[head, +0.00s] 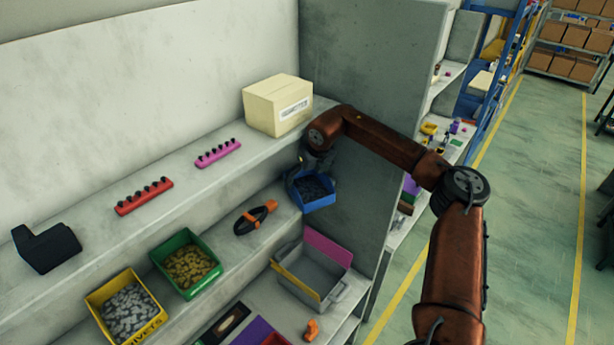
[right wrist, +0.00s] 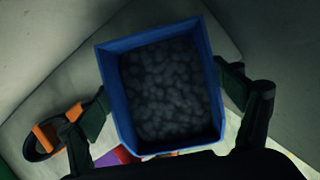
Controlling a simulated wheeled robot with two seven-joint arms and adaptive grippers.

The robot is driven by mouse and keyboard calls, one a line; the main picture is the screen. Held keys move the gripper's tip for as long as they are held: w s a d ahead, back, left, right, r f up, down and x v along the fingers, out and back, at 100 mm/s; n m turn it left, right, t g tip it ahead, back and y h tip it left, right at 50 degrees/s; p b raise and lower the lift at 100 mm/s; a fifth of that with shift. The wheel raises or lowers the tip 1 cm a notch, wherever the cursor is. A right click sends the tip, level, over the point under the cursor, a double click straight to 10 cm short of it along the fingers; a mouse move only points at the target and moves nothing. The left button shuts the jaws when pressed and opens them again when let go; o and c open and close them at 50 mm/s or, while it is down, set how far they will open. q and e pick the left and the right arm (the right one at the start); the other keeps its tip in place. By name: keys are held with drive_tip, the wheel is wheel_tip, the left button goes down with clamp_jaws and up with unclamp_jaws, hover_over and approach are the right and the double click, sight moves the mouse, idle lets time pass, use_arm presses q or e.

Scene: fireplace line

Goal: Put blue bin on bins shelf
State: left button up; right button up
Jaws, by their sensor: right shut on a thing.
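The blue bin (head: 314,192) is at the right end of the middle shelf (head: 228,242), near the grey side panel, and is full of dark pieces. My right gripper (head: 303,180) is at its back, partly hidden under my wrist. In the right wrist view the blue bin (right wrist: 160,85) fills the middle, with the fingers of my right gripper (right wrist: 168,110) on either side of it, shut on it. I cannot tell whether its base touches the shelf. A green bin (head: 187,264) and a yellow bin (head: 127,306) stand further left on this shelf. My left gripper is not in view.
An orange and black tool (head: 255,217) lies left of the blue bin. A grey crate (head: 311,270) stands on the lower shelf. A cardboard box (head: 277,105) and pink and red hook strips (head: 218,153) sit on the upper shelf. The grey side panel (head: 355,140) closes the right side.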

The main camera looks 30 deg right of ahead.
sight(326, 198)
drive_tip(key=shift+s+r, duration=0.1)
drive_tip(key=shift+r, duration=0.05)
drive_tip(key=o, duration=1.6)
drive_tip(key=shift+f, duration=0.25)
drive_tip(key=shift+c, duration=0.2)
drive_tip(key=o, duration=0.3)
drive_tip(key=shift+r, duration=0.1)
drive_tip(key=shift+o, duration=0.2)
drive_tip(key=shift+r, duration=0.2)
drive_tip(key=shift+s+r+b, duration=0.2)
drive_tip(key=shift+r+b, duration=0.2)
drive_tip(key=shift+b, duration=0.3)
drive_tip(key=s+b, duration=0.1)
drive_tip(key=s, duration=0.2)
drive_tip(key=s+b, duration=0.1)
drive_tip(key=s, duration=0.3)
drive_tip(key=s+a+b, duration=0.1)
drive_tip(key=s, duration=0.3)
drive_tip(key=shift+s, duration=0.5)
